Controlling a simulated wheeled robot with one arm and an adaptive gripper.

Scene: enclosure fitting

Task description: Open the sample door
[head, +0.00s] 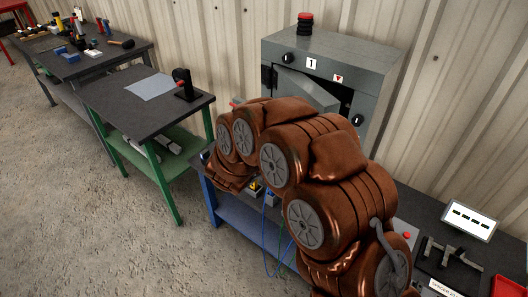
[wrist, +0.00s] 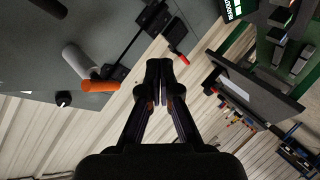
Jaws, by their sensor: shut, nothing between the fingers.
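The grey cabinet (head: 377,85), marked 1, stands on the bench against the corrugated wall in the head view. Its grey front door (head: 305,90) looks swung partly outward, with a dark gap at its right side; my arm covers its lower part. In the wrist view a grey panel (wrist: 40,55) fills the upper left, carrying an orange-and-grey handle (wrist: 100,86) and black fittings. My gripper (wrist: 160,68) is shut and empty in the wrist view, apart from the handle and to its right. The head view does not show the fingers clearly.
A red button (head: 305,22) tops the cabinet. A green-legged table (head: 120,110) with a paper sheet and black stand is at the left. A white display (head: 468,220) and black fixture (head: 450,262) lie right of my arm. The concrete floor at left is clear.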

